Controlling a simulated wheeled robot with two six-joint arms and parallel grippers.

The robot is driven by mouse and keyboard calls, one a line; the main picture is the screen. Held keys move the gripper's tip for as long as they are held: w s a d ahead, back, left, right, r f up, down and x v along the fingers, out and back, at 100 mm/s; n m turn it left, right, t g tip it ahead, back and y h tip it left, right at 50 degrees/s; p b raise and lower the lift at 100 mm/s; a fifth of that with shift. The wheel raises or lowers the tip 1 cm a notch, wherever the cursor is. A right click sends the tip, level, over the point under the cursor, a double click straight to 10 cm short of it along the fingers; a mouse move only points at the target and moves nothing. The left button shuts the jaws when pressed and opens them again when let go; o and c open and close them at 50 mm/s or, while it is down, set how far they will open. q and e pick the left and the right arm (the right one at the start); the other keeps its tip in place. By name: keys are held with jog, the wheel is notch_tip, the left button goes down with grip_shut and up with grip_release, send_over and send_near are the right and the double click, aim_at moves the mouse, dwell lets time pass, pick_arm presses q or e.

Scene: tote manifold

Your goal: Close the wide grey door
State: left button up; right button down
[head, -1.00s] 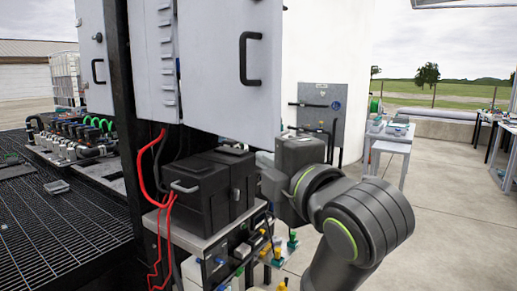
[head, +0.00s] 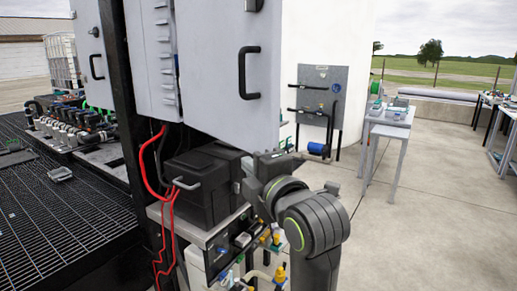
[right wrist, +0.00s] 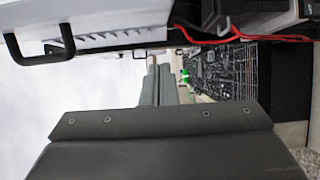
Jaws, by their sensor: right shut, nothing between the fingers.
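The wide grey door (head: 222,95) stands open at the upper middle of the head view, with a black bar handle (head: 248,73) on its face. In the right wrist view a pale door panel with a black handle (right wrist: 40,45) runs along the top left; it looks like the same door. My right gripper's grey fingers (right wrist: 154,68) are shut and empty in the right wrist view, below this panel with a visible gap. In the head view my right wrist is beside the door's lower right corner, and its fingertips are hidden. My left gripper is not in view.
A black box (head: 200,188) with a grey handle sits under the door, with red cables (head: 165,190) hanging beside it. A dark post (head: 122,110) stands left of the door. Metal grating (head: 60,215) lies at left. Open concrete (head: 425,230) lies at right.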

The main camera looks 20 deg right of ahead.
jog(key=w+d+p, duration=0.2)
jog(key=w+d, duration=0.1)
jog(key=w, duration=0.2)
dwell(0.3)
jog(key=shift+w+d, duration=0.15)
